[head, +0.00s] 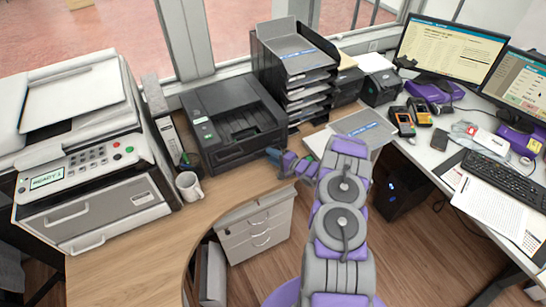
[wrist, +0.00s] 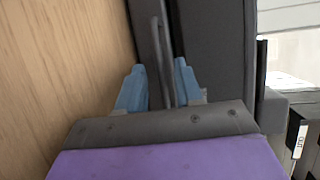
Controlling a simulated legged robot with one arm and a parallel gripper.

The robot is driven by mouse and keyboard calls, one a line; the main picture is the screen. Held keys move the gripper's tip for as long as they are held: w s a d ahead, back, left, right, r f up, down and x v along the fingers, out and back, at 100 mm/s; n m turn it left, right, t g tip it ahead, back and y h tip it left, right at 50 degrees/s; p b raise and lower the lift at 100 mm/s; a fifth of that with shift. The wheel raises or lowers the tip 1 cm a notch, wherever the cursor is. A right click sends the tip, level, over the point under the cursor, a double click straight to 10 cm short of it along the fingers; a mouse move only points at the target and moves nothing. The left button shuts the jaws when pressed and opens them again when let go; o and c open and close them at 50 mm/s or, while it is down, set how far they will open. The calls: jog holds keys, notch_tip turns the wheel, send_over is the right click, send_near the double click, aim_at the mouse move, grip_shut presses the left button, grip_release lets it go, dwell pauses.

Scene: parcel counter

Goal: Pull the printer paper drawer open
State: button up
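A black printer (head: 222,125) stands on the wooden counter in the head view, left of my gripper (head: 272,155). My gripper's blue fingertips are at the printer's lower front right. In the wrist view, my gripper (wrist: 161,75) is open, with one blue finger on each side of a thin grey bar handle (wrist: 161,50). Narrow gaps show between the fingers and the handle. The handle stands in front of a dark grey front face (wrist: 208,45), where the drawer looks shut. In the head view, the handle cannot be made out.
A large white copier (head: 85,150) stands at the left, with a white mug (head: 189,186) beside it. A black stacked paper tray (head: 298,75) stands right of the printer. A white drawer cabinet (head: 255,228) is below the counter. A desk with monitors (head: 447,48) is at the right.

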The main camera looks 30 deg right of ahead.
jog(key=shift+c, duration=0.5)
grip_shut()
jog(key=shift+s+f, duration=0.1)
dwell(0.7)
